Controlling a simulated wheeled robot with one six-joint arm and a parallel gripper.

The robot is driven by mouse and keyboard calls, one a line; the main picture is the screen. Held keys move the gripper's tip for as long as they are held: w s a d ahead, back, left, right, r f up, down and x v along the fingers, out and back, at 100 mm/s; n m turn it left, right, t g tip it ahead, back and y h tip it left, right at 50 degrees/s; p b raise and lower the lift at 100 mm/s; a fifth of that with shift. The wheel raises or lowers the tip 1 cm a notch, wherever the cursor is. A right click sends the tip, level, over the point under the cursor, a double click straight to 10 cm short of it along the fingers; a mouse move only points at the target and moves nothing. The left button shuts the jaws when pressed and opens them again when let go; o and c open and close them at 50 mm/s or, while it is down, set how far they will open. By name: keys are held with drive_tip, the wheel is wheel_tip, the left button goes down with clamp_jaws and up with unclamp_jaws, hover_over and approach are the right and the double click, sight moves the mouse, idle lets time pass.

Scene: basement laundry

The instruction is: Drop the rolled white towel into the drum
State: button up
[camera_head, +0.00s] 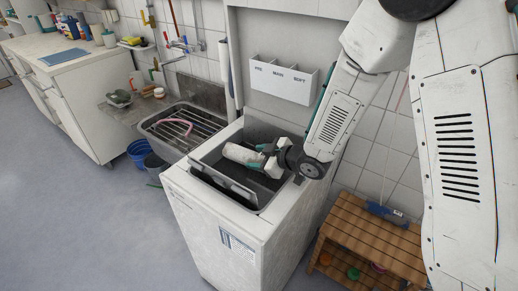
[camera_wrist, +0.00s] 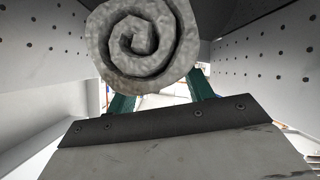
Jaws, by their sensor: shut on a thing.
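The rolled white towel (camera_head: 243,156) is in my gripper (camera_head: 269,160), at the top opening of the white washing machine (camera_head: 218,208). My gripper is shut on the towel near one end. In the wrist view the towel's spiral end (camera_wrist: 143,42) fills the upper middle, between the green fingers (camera_wrist: 160,100). The drum (camera_head: 268,186) is the dark opening under the raised grey flaps. Perforated metal walls (camera_wrist: 265,50) show on both sides of the towel in the wrist view. The drum's bottom is hidden.
A dispenser labelled in three parts (camera_head: 283,80) is on the raised lid behind the opening. A sink with a rack (camera_head: 185,128) stands to the left. A slatted wooden bench (camera_head: 372,243) stands to the right.

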drive_tip(key=shift+f, duration=0.65)
drive_tip(key=o, duration=1.1)
drive_tip(key=shift+o, duration=0.2)
drive_tip(key=shift+v, duration=3.9)
